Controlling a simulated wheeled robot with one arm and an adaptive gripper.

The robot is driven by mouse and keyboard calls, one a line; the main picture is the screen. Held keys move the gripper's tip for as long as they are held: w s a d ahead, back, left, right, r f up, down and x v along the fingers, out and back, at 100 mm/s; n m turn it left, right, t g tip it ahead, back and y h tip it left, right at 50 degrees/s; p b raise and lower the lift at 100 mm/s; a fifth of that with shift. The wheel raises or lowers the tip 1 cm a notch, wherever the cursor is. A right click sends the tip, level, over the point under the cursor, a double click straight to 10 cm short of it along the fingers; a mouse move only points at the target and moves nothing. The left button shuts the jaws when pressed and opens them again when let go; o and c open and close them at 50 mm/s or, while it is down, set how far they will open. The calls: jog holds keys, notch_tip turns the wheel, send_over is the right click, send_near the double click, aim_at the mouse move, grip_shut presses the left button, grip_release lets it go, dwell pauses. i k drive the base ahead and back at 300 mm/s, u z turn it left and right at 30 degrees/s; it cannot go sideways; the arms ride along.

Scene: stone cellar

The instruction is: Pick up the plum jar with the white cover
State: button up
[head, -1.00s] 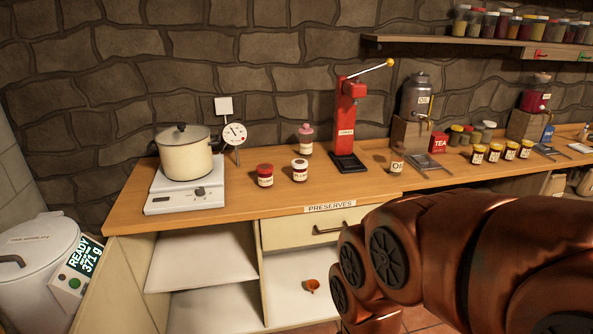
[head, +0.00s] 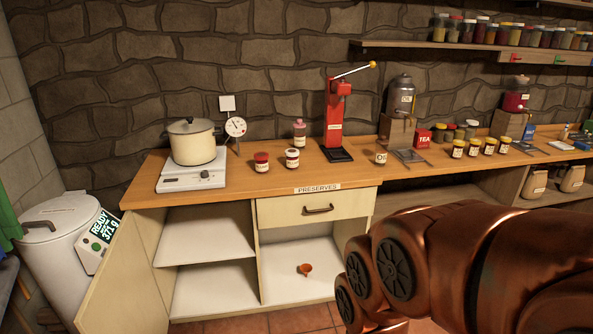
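My copper-coloured arm fills the lower right of the head view, well in front of the counter. My gripper is out of the picture, so its state does not show.
A pot (head: 193,142) sits on a white hot plate (head: 190,179) at left. A red press (head: 334,115) stands right of the jars.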

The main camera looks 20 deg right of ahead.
aim_at(292, 154)
jog(key=u, duration=0.05)
jog(key=k, duration=0.5)
jog(key=z, duration=0.8)
jog(key=i, duration=1.4)
jog(key=u, duration=1.2)
jog(key=i, duration=0.85)
jog(key=u, duration=0.15)
